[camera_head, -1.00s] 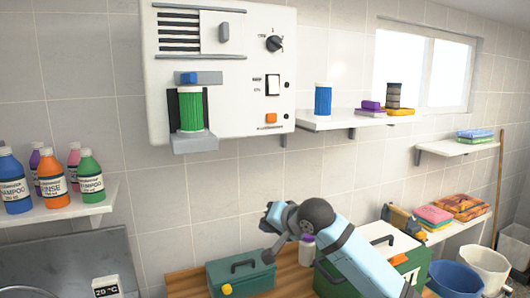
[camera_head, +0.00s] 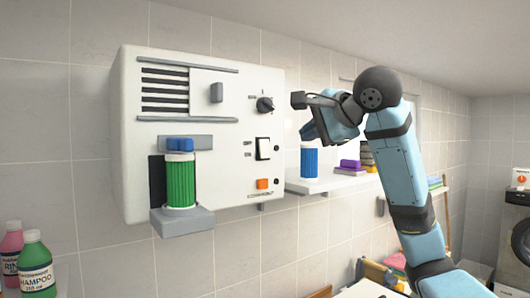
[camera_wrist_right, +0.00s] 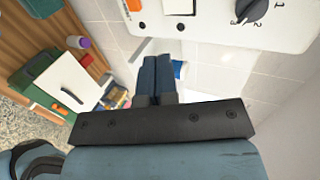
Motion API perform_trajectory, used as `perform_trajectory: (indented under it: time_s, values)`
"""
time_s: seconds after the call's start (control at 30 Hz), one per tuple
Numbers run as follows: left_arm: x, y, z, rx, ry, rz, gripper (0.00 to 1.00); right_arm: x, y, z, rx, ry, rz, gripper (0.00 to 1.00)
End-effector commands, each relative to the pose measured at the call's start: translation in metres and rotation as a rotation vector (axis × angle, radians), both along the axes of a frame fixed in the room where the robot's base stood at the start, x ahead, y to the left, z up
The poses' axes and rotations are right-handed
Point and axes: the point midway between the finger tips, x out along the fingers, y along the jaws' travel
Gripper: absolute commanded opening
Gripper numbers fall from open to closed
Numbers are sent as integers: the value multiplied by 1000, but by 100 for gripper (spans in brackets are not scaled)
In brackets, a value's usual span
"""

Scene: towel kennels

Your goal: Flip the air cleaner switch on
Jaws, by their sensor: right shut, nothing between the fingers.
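The air cleaner (camera_head: 225,185) is a white box on the tiled wall, left of centre in the head view. Its rocker switch (camera_head: 263,148) is white in a black frame on the right part of the front. A black dial (camera_head: 265,104) sits above the switch and an orange button (camera_head: 263,184) below it. My right gripper (camera_head: 303,115) is shut and empty, to the right of the panel and apart from it. In the right wrist view the shut fingers (camera_wrist_right: 157,75) point toward the panel's edge (camera_wrist_right: 215,40), where part of the switch (camera_wrist_right: 180,5) shows. My left gripper is not in view.
A green filter cylinder (camera_head: 181,182) stands in the cleaner's left bay. A shelf (camera_head: 325,184) to the right holds a blue cylinder (camera_head: 309,161) and a purple block (camera_head: 350,164). Shampoo bottles (camera_head: 36,262) stand at lower left. A washing machine (camera_head: 512,230) is at far right.

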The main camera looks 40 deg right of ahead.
Motion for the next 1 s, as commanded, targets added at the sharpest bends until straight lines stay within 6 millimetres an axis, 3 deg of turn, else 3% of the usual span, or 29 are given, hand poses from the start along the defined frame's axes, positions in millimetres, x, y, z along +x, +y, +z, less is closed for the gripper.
perform_trajectory:
  time_s: [0.3, 0.47, 0.93, 1.0]
  values:
    - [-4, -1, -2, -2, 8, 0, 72, 0, 0, 0, 1, 0, 0, 0]
    - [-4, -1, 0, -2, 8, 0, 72, 10, -1, -4, 2, 2, -1, 0]
    - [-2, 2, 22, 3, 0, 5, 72, 94, -11, -42, 0, 5, -1, 0]
    - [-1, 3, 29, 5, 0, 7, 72, 105, -12, -40, 2, 2, -2, 0]
